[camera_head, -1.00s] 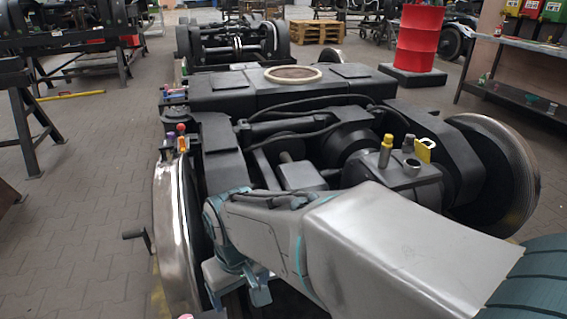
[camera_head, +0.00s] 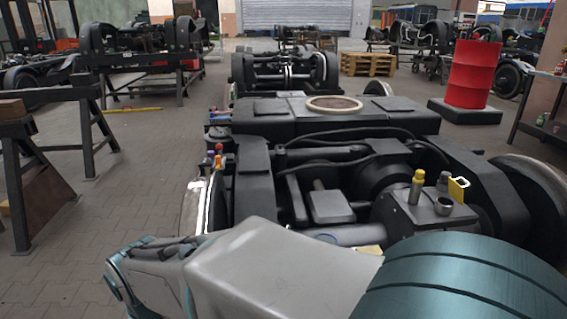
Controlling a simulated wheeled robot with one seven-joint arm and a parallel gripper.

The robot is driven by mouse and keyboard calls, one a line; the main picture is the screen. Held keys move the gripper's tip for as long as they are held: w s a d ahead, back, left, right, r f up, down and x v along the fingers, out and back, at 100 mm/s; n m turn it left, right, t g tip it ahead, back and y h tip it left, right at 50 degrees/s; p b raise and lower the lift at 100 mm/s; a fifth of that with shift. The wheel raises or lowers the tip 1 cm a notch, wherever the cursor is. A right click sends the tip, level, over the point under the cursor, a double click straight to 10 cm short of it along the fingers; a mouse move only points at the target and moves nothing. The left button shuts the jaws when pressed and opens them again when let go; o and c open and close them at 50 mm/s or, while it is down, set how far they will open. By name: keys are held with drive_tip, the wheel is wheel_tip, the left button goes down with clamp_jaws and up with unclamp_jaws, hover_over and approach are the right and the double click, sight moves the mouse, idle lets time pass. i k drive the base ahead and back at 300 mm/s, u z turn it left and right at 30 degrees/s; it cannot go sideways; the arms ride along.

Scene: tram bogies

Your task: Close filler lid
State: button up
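A yellow square plate (camera_head: 458,189), which looks like the filler lid, stands upright beside a short round filler neck (camera_head: 443,206). The neck's top looks uncovered. Both sit on the dark gearbox housing (camera_head: 418,219) at the right of the bogie. A yellow-capped post (camera_head: 417,187) and a small dark grey fitting (camera_head: 443,181) stand close by on the same housing. My arm crosses the bottom of the view, with its far end at the lower left, well away from the lid. My gripper's fingers do not show.
The black bogie frame (camera_head: 290,118) fills the middle, with a wheel (camera_head: 540,200) at right. Small coloured caps (camera_head: 216,155) stand at its left edge. A red drum (camera_head: 473,75) stands behind right. Paved floor at left is clear up to dark stands (camera_head: 60,130).

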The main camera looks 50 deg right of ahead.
sight(456, 190)
drive_tip(key=u, duration=1.7)
drive_tip(key=k, duration=2.9)
drive_tip(key=z, duration=2.9)
drive_tip(key=i, duration=0.45)
drive_tip(key=u, duration=0.05)
